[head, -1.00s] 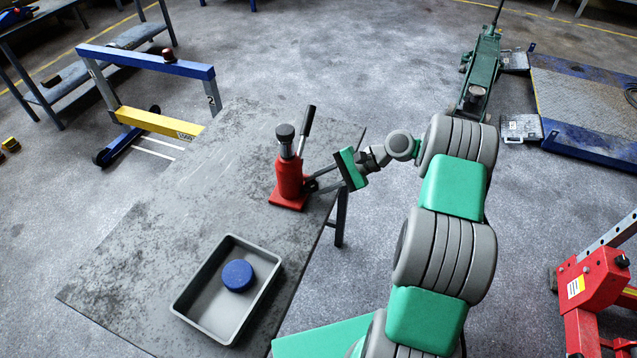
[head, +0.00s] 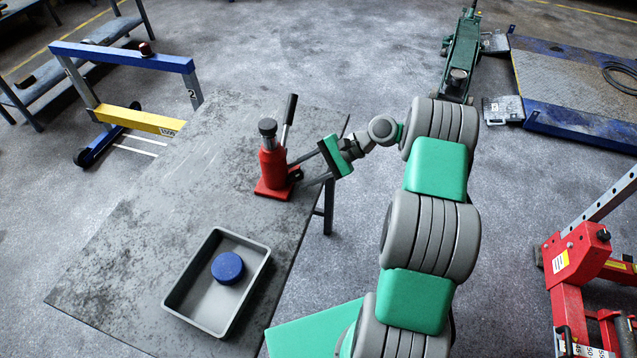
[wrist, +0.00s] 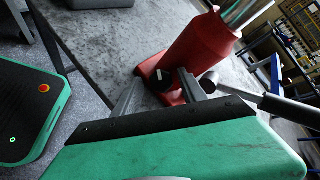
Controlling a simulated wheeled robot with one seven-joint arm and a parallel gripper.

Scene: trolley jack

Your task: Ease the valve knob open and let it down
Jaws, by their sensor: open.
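The red bottle jack (head: 272,168) stands upright on the worn grey table, its grey ram raised and topped by a dark saddle (head: 267,127). A black-gripped pump handle (head: 289,110) slants up behind it. In the wrist view the red body (wrist: 200,50) fills the upper middle, with the black valve knob (wrist: 162,77) low at its base. My gripper (head: 298,173) is on the jack's right side. Its open fingers show in the wrist view (wrist: 160,76), one on each side of the knob; I cannot tell whether they touch it. The knob is too small to make out in the head view.
A grey tray (head: 178,297) with a blue round puck (head: 228,268) is on the near part of the table. In the wrist view a grey rod (wrist: 290,108) passes close right of the fingers. The table top left of the jack is clear.

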